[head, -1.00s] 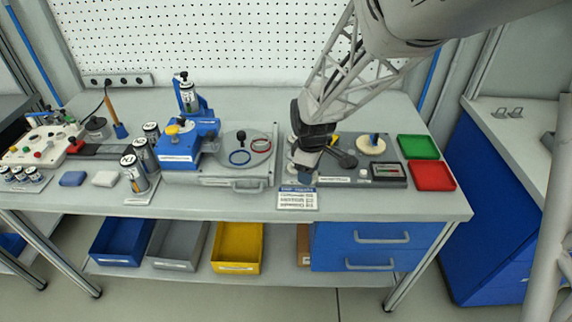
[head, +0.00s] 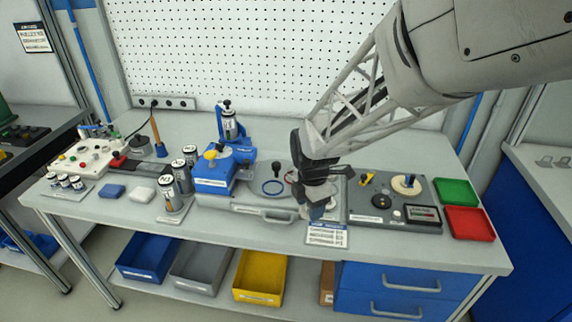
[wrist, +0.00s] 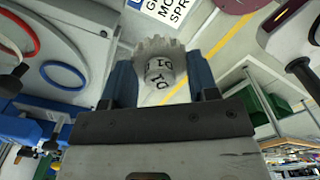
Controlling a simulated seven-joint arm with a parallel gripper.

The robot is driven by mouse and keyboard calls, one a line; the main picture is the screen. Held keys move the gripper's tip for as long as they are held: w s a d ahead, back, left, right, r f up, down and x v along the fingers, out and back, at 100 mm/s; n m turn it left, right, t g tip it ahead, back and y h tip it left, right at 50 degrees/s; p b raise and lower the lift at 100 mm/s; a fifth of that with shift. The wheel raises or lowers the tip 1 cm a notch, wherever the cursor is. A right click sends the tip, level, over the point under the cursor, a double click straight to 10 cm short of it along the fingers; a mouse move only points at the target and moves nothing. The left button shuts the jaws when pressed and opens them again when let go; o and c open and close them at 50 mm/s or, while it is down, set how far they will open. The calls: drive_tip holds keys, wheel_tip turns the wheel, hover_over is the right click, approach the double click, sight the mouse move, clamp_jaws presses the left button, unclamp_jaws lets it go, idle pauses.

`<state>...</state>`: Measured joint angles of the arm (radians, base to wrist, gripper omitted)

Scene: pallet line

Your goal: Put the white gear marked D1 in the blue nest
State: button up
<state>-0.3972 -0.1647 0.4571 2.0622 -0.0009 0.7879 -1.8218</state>
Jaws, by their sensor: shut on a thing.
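My gripper (head: 316,207) is shut on the white gear (wrist: 160,58), and its blue fingers flank it in the wrist view. The gear is toothed, with a hub whose marking appears inverted and reads as D1. In the head view the gear is mostly hidden by the gripper. A blue ring (head: 272,187) on the round grey plate, likely the blue nest, lies left of my gripper. It also shows in the wrist view (wrist: 64,75). A red ring (wrist: 20,35) is beside it, partly hidden behind my gripper in the head view.
A blue fixture (head: 222,170) stands left of the rings, and a black knob (head: 277,168) rises behind them. A printed card (head: 327,234) lies at the bench's front edge. A grey panel (head: 360,205), a green tray (head: 457,192) and a red tray (head: 469,223) are to the right.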

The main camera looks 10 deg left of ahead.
drive_tip(key=s+a+r+n, duration=0.2)
drive_tip(key=s+a+n, duration=0.1)
drive_tip(key=n, duration=0.4)
drive_tip(key=shift+a+n, duration=0.3)
drive_tip(key=shift+a, duration=0.55)
drive_tip(key=shift+r, duration=0.1)
hover_over(273, 188)
drive_tip(key=shift+f, duration=0.75)
drive_tip(key=shift+f, duration=0.15)
drive_tip(key=shift+f, duration=1.6)
drive_tip(key=shift+s+f, duration=0.1)
drive_tip(key=shift+f, duration=0.35)
